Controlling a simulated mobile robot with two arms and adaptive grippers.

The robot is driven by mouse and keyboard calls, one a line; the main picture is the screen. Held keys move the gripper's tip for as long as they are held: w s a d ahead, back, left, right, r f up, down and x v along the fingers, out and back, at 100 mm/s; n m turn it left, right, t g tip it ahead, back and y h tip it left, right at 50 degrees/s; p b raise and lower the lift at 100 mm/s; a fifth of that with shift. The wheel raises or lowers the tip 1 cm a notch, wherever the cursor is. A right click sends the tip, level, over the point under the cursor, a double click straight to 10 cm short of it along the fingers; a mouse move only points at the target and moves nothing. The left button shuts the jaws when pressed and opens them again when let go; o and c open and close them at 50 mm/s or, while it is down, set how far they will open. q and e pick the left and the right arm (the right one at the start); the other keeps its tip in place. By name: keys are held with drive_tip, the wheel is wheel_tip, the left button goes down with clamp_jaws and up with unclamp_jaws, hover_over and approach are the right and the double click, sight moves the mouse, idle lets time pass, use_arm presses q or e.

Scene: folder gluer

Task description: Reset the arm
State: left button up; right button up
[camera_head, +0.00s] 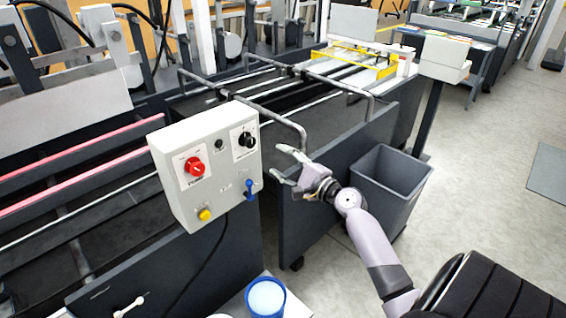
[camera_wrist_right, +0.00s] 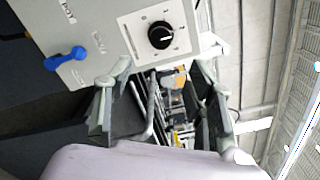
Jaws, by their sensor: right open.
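My right gripper (camera_head: 284,168) is open and empty in the head view, in the air just right of the grey control box (camera_head: 173,146). The right wrist view shows its two fingers (camera_wrist_right: 160,100) spread apart with nothing between them. My right arm reaches up from the lower right. The box carries a red knob (camera_head: 194,166), a black knob (camera_head: 246,139), a yellow button (camera_head: 204,214) and a blue lever (camera_head: 250,190). The black knob (camera_wrist_right: 160,35) and blue lever (camera_wrist_right: 66,58) also show in the right wrist view. My left gripper is not in view.
A dark grey bin (camera_head: 390,183) stands on the floor behind and right of my right arm. The machine with metal rails (camera_head: 290,95) lies beyond the gripper. A blue-rimmed cup (camera_head: 265,297) stands at the bottom edge. Open floor (camera_head: 480,170) lies at the right.

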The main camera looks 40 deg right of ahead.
idle(0.4)
drive_tip(key=s+a+f+n+g+h+b, duration=0.1)
drive_tip(key=s+a+f+n+g+b, duration=0.15)
drive_tip(key=f, duration=1.35)
drive_tip(key=s+a+f+n+g+b, duration=0.15)
drive_tip(key=s+f+n+g, duration=0.25)
drive_tip(key=f, duration=1.3)
drive_tip(key=s+a+f+n+g+b, duration=0.1)
drive_tip(key=s+a+f+n+g, duration=0.15)
drive_tip(key=s+f, duration=0.6)
drive_tip(key=s+a+f+n+g+b, duration=0.15)
drive_tip(key=s+a+f+n, duration=0.3)
drive_tip(key=f, duration=0.75)
drive_tip(key=s+a+f+n+g, duration=0.2)
drive_tip(key=s+a+f+n, duration=0.1)
drive_tip(key=s, duration=0.6)
drive_tip(key=s+a+f+n+g+b, duration=0.1)
drive_tip(key=s+f+n, duration=0.4)
drive_tip(key=s, duration=0.5)
drive_tip(key=s+a+f+n+g+b, duration=0.1)
drive_tip(key=s+a+f+n+g, duration=0.2)
drive_tip(key=s+f, duration=0.4)
drive_tip(key=s+a+n, duration=0.1)
drive_tip(key=s+a, duration=0.1)
drive_tip(key=s, duration=0.1)
drive_tip(key=shift+a+f, duration=0.2)
drive_tip(key=shift+a, duration=0.15)
drive_tip(key=shift+s+g, duration=0.1)
drive_tip(key=shift+g, duration=0.15)
